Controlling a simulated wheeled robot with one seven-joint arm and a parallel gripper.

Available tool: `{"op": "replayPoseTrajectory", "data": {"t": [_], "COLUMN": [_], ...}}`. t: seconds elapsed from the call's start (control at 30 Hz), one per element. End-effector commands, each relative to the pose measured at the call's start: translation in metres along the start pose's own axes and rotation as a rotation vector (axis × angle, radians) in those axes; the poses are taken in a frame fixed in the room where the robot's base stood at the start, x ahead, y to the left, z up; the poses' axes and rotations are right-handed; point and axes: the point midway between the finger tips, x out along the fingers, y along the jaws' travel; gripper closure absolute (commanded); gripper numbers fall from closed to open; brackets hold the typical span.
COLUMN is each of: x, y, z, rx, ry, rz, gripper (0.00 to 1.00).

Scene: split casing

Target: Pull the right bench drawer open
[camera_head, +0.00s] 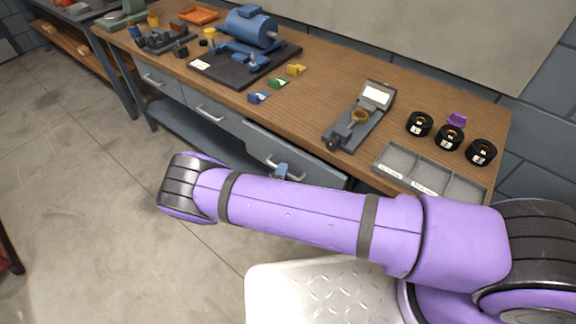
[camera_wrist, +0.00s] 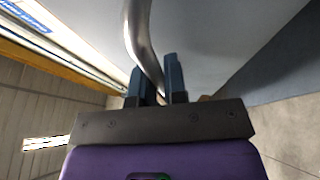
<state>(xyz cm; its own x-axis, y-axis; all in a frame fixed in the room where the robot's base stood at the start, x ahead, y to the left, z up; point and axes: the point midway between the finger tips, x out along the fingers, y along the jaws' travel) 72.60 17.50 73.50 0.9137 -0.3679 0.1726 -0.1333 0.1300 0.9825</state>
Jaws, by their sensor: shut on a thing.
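The right bench drawer (camera_head: 310,163) has a grey front under the wooden bench top. Its curved metal handle (camera_head: 269,160) is partly hidden by my gripper (camera_head: 282,171). In the wrist view my gripper (camera_wrist: 155,80) has its two blue-grey fingers on either side of the handle bar (camera_wrist: 136,30), shut on it. The grey drawer front (camera_wrist: 215,35) fills the area beyond the fingers. My purple arm hides the bench's lower right part in the head view. How far the drawer stands out from the bench is hard to tell.
Two more drawers, the middle one (camera_head: 212,110) and the left one (camera_head: 158,80), sit to the left. The bench top (camera_head: 315,90) carries a blue motor (camera_head: 250,27), a grey fixture (camera_head: 360,118), black rings and a divided tray (camera_head: 425,180). Bare floor (camera_head: 90,150) lies in front.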

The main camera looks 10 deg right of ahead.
Motion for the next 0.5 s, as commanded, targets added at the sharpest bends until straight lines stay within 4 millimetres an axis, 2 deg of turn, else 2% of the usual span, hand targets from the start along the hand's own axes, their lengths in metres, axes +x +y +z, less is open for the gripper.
{"op": "replayPoseTrajectory", "data": {"t": [0.5], "x": [-0.091], "y": [0.018], "z": [-0.038], "rx": [0.002], "ry": [0.004], "rz": [-0.003], "gripper": [1.0]}}
